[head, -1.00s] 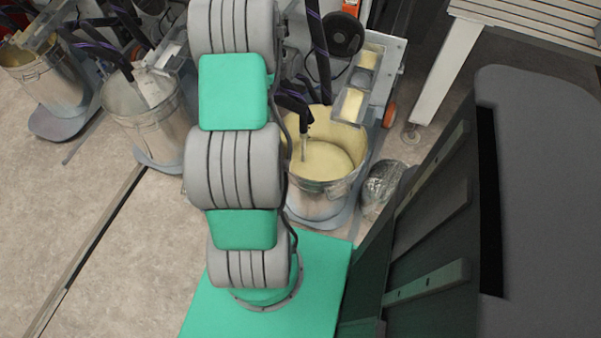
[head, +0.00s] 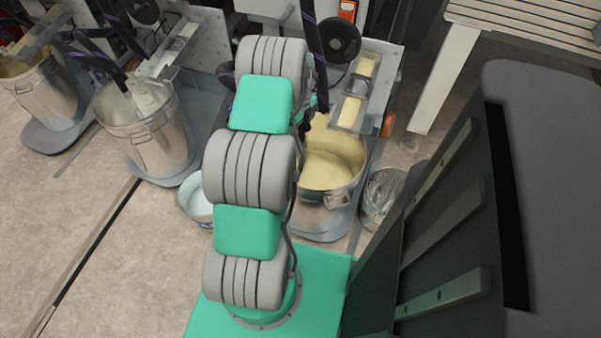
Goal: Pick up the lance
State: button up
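The near metal bucket of pale yellow powder (head: 340,160) stands right of my arm. A dark hose with purple edging (head: 314,38) comes down behind it and passes behind my arm. The lance cannot be made out clearly. My arm rises in the middle and hides the left side of the bucket. My gripper's fingers are hidden behind the arm.
Two more metal buckets, one nearer (head: 155,135) and one at the far left (head: 45,95), have hoses over them. A small pale bucket (head: 196,205) stands left of my arm, and a clear bag-lined bin (head: 380,195) at the right. A metal stand with yellow parts (head: 362,95) rises behind.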

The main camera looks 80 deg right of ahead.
grip_shut()
dwell(0.3)
dwell(0.9)
